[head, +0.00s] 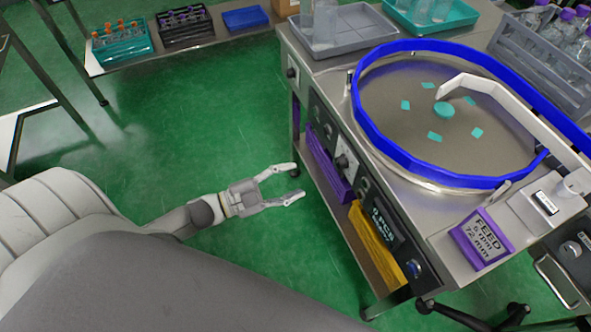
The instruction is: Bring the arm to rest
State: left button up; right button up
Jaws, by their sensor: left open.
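My left gripper (297,182) is open and empty. It hangs over the green floor (200,130), its two fingers pointing right toward the front of the metal machine cart (323,200), with a gap between them. My left arm (180,220) comes in from the lower left, past my grey body. My right gripper does not show.
The cart carries a round turntable (400,110) with a blue rim (420,170), a purple feed sign (481,240) and a grey tray (345,40). A low bench (225,28) with tube racks stands at the back left. Open floor lies between.

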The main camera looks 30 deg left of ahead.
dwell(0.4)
pick_arm(q)
jog(key=a+f+n+y, duration=0.5)
jog(key=f, duration=0.8)
jog(key=s+a+f+n+g+y+p, duration=0.1)
jog(key=s+f+n+g+y, duration=0.1)
jog(key=s+f, duration=0.45)
jog(key=s+a+f+n+g+y, duration=0.2)
jog(key=s+f+n+g+y, duration=0.15)
jog(key=f, duration=0.65)
jog(key=s+d+f+g, duration=0.2)
jog(key=s+f, duration=0.2)
jog(key=s, duration=0.4)
jog(key=s+d+f+n+g, duration=0.1)
jog(key=s+d+f+g, duration=0.1)
jog(key=s, duration=0.5)
jog(key=s+d+f+n+g, duration=0.1)
jog(key=s+d+f+g, duration=0.2)
jog(key=s+f, duration=0.3)
jog(key=s, duration=0.2)
jog(key=shift+s+f+g+p, duration=0.2)
jog(key=shift+s+g+p, duration=0.1)
jog(key=shift+g, duration=0.05)
